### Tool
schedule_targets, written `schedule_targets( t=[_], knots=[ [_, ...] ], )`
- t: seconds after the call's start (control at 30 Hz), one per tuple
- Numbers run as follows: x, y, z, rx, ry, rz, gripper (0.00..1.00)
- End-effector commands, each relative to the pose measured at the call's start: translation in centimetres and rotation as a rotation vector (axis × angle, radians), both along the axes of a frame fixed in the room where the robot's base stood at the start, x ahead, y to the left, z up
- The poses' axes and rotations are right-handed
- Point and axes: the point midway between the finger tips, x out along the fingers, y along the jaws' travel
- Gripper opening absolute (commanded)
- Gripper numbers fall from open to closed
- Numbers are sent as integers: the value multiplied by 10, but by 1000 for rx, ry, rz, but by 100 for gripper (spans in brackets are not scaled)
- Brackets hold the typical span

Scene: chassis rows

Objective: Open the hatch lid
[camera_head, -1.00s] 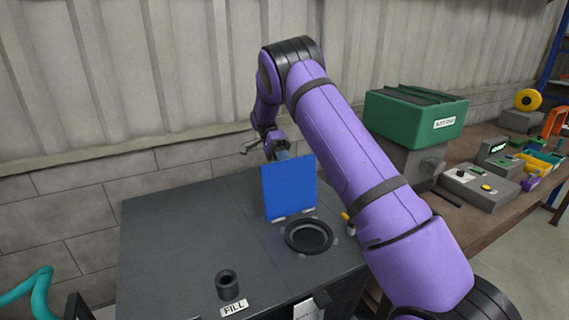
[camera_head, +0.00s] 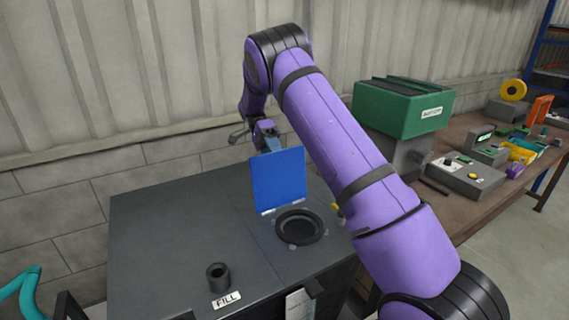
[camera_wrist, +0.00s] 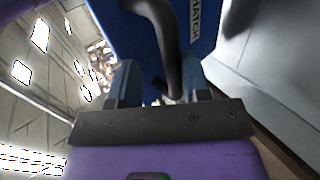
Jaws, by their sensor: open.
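The blue hatch lid (camera_head: 279,182) stands upright on its hinge edge, just behind the round black-rimmed opening (camera_head: 300,227) in the dark cabinet top. The opening is uncovered. My gripper (camera_head: 266,141) is behind the lid near its top edge, partly hidden by it. In the wrist view my gripper (camera_wrist: 162,85) is open, with its two fingers apart. A dark curved handle (camera_wrist: 170,45) on the lid (camera_wrist: 205,25) passes between or just beyond the fingers. I cannot tell whether they touch it. Part of the lid's lettering shows there.
A short black pipe (camera_head: 218,276) stands by the FILL label at the cabinet's front left. A yellow knob (camera_head: 336,208) is right of the opening. A green box (camera_head: 404,107) and a workbench with devices are at right. The cabinet top's left side is clear.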

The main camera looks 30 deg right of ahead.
Motion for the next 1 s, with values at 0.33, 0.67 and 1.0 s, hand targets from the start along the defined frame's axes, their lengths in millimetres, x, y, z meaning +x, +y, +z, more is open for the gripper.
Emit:
schedule_targets(
  t=[0.33, 0.67, 1.0],
  knots=[
    [-33, 6, 23, 2, 3, 1, 42],
    [-94, 16, 29, 3, 2, 2, 42],
    [-148, 24, 33, 2, 2, 1, 42]
  ],
)
